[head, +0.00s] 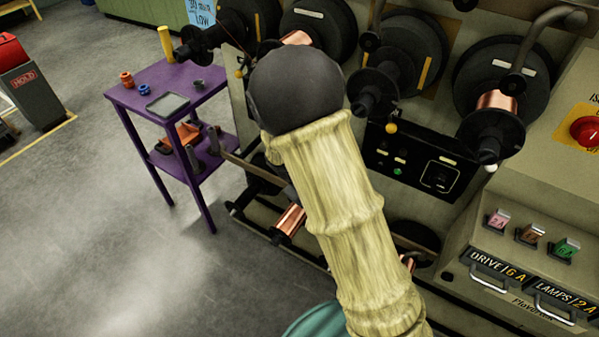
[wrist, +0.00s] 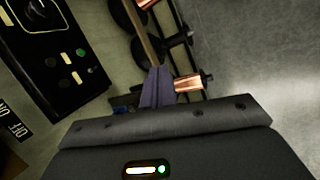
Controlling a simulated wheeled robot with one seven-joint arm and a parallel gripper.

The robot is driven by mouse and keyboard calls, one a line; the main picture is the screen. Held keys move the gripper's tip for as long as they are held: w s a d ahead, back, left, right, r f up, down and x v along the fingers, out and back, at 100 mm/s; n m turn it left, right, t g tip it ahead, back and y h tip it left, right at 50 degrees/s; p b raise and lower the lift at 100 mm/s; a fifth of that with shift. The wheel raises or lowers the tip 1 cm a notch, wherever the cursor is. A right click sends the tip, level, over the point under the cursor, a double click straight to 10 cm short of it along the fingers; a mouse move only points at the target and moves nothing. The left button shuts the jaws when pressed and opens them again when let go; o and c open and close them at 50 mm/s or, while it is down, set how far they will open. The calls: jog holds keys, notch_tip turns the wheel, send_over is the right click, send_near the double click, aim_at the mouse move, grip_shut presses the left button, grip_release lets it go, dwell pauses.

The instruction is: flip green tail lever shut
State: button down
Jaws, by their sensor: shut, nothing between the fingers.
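I cannot make out a green tail lever in either view; my arm hides part of the machine in the head view. Small ball-ended levers show by the spools: one with a yellow ball (head: 391,128) and one with a white ball (head: 491,169). My gripper (wrist: 158,72) shows in the wrist view, its fingers together and empty. It is in front of the machine's lower part, and a copper spool (wrist: 189,83) appears just right of the fingertips. In the head view my gripper is hidden behind my arm.
A black control panel (head: 420,165) with a green button sits on the machine front. A purple cart (head: 190,85) stands left. Grey floor (head: 90,230) is clear at lower left.

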jog(key=w+a+f+n+t+h, duration=0.2)
jog(key=w+a+n+t, duration=0.1)
jog(key=a, duration=0.4)
jog(key=w+a+f+n+t+h+p, duration=0.1)
jog(key=w+a+f+n+t+h, duration=0.1)
jog(key=w+a+n+t, duration=0.2)
jog(key=w+a+n, duration=0.1)
jog(key=w+a, duration=0.1)
jog(key=a, duration=0.1)
jog(key=shift+w+a+f+n+t, duration=0.25)
jog(key=shift+f+n+t, duration=0.05)
jog(key=shift+n, duration=0.1)
jog(key=shift+h, duration=0.3)
jog(key=w+d+f+p, duration=0.2)
jog(key=w+d+p, duration=0.3)
jog(key=d, duration=0.5)
jog(key=shift+d+f, duration=0.15)
jog(key=shift+w, duration=0.1)
